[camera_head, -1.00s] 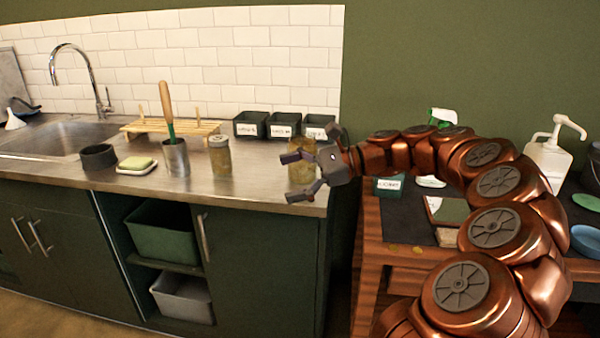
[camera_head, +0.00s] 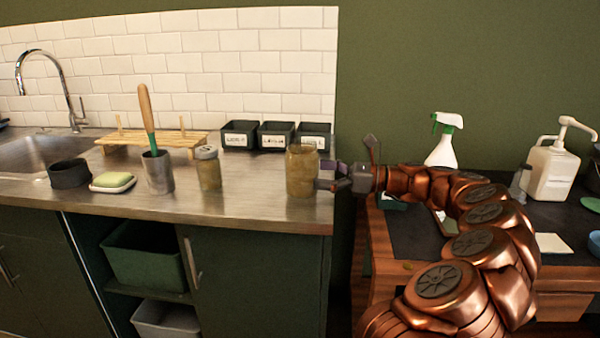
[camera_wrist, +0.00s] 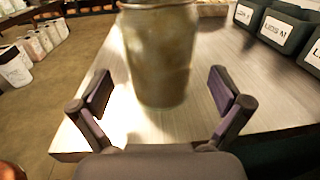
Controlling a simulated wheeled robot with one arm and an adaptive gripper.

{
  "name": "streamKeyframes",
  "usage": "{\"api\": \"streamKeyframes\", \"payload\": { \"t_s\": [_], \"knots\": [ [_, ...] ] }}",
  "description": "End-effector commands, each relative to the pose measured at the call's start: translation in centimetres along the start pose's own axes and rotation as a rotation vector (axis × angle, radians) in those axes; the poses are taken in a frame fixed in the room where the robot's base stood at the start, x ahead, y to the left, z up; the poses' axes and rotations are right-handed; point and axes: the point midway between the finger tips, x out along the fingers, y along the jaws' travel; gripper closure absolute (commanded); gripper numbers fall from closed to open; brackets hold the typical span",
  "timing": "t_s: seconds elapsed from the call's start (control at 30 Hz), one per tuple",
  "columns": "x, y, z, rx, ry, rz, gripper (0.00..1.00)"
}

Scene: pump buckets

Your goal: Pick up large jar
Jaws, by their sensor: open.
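The large jar (camera_head: 301,171) is a dull yellowish-brown glass jar standing upright near the right end of the metal counter. In the wrist view the jar (camera_wrist: 158,55) is straight ahead, its top cut off by the frame edge. My gripper (camera_head: 330,175) is just right of the jar in the head view. In the wrist view my gripper (camera_wrist: 160,92) is open, with one finger to each side of the jar's line and the jar slightly beyond the fingertips. Nothing is held.
A smaller lidded jar (camera_head: 208,168), a metal cup with a wooden-handled brush (camera_head: 158,171) and a soap dish (camera_head: 113,183) stand further left. Labelled black bins (camera_head: 277,135) are behind the large jar. A spray bottle (camera_head: 443,142) and pump bottle (camera_head: 552,170) stand on the right table.

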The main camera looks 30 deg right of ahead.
Motion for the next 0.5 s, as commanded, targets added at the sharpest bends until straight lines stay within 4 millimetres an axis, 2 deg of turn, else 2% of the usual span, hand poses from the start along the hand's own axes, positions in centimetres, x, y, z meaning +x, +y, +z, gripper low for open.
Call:
{"api": "streamKeyframes", "payload": {
  "t_s": [0.3,0.5],
  "knots": [
    [4.1,0.1,0.4,0.0,-0.001,0.006,0.0],
    [4.9,0.1,0.5,0.0,-0.001,0.005,0.0]
  ]
}}
